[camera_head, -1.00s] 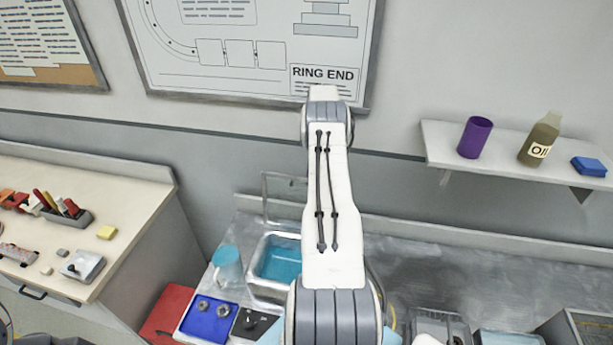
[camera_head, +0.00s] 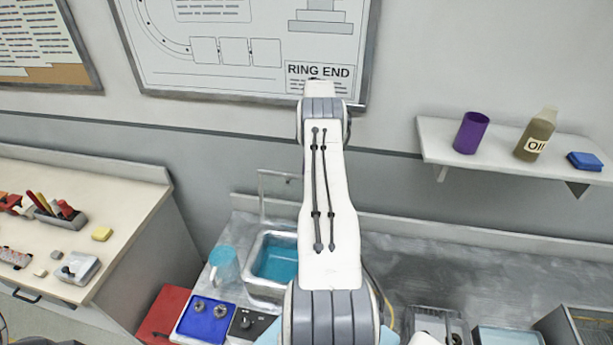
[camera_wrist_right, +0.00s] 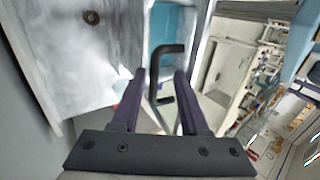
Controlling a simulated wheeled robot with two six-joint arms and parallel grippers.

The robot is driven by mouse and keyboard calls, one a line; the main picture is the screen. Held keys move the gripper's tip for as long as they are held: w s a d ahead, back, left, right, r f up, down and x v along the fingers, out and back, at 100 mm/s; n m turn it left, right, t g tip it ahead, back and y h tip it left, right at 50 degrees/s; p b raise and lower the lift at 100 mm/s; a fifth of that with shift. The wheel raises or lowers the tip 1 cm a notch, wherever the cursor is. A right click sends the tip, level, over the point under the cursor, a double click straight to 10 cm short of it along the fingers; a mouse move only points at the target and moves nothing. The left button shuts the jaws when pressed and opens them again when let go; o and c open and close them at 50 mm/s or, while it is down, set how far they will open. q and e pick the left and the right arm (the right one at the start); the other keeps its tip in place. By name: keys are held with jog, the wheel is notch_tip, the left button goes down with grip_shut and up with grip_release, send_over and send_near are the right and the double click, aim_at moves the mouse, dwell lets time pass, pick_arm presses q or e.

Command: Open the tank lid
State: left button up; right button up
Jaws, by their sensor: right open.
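The tank (camera_head: 246,262) is a grey metal basin with blue liquid, set in the metal counter left of my arm in the head view. A thin pale frame (camera_head: 262,190) stands upright behind it; I cannot tell whether it is the lid. In the right wrist view, a dark bent handle (camera_wrist_right: 155,75) lies between the two purple fingers of my right gripper (camera_wrist_right: 160,74). The gripper is open around it, with gaps at both sides. Blue liquid (camera_wrist_right: 164,30) shows beyond the handle. The arm link hides my right gripper in the head view. My left gripper is out of view.
A clear blue jug (camera_head: 224,266) stands left of the tank. A blue tray (camera_head: 205,320) with rings and a dark knob box (camera_head: 247,323) sit in front. A wall shelf (camera_head: 440,140) holds a purple cup and oil bottle.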

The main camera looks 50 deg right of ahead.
jog(key=s+d+r+b, duration=0.3)
jog(key=s+r+b, duration=0.1)
jog(key=s+r, duration=0.5)
jog(key=shift+s+d+r, duration=0.25)
jog(key=shift+s+r, duration=0.05)
jog(key=shift+s, duration=0.8)
